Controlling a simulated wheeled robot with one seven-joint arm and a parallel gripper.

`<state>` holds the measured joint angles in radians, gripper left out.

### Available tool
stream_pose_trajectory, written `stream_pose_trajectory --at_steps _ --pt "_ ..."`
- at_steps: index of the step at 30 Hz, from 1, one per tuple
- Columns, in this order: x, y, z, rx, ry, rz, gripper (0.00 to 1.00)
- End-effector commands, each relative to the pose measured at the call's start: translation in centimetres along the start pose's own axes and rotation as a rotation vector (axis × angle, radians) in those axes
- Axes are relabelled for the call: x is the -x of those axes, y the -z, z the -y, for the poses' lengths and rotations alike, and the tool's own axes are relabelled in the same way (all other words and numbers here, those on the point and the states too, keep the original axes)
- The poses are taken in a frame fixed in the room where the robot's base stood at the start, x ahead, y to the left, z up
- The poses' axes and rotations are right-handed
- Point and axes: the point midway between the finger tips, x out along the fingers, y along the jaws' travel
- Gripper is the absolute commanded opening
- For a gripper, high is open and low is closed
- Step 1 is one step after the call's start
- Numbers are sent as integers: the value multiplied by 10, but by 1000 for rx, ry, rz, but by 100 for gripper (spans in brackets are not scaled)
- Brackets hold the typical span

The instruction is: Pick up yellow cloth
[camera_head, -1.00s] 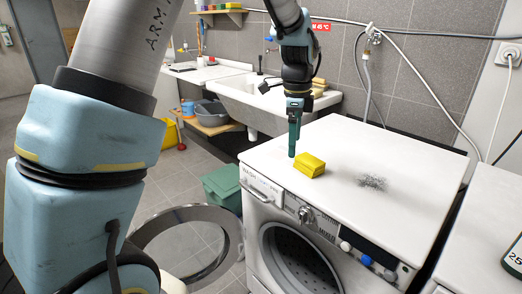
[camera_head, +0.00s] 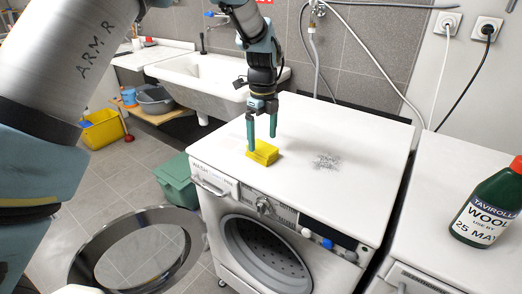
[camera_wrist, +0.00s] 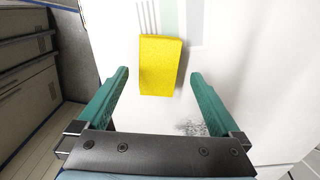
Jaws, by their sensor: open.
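The yellow cloth (camera_head: 262,152) is a small folded block lying on top of the white washing machine (camera_head: 350,135), near its front left edge. In the wrist view the cloth (camera_wrist: 160,66) lies ahead of my gripper (camera_wrist: 158,82), roughly centred between the two green fingers and a little beyond their tips. My gripper (camera_head: 262,143) is open and empty. In the head view its fingers hang just above and behind the cloth. I cannot tell whether a finger touches it.
A grey speckled patch (camera_head: 327,160) marks the machine top right of the cloth. The round door (camera_head: 140,250) stands open in front. A green bottle (camera_head: 488,205) stands on the right-hand appliance. A green bin (camera_head: 176,180) and a sink (camera_head: 205,78) are to the left.

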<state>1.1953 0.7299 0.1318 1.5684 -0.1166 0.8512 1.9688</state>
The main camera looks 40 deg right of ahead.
Motion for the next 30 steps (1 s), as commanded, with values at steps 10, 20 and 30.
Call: stream_pose_trajectory --at_steps 10,20,30 --pt "-40 0 -4 1 -1 0 100" --pt "-41 0 -4 1 0 0 88" --pt "-41 0 -4 1 0 0 49"
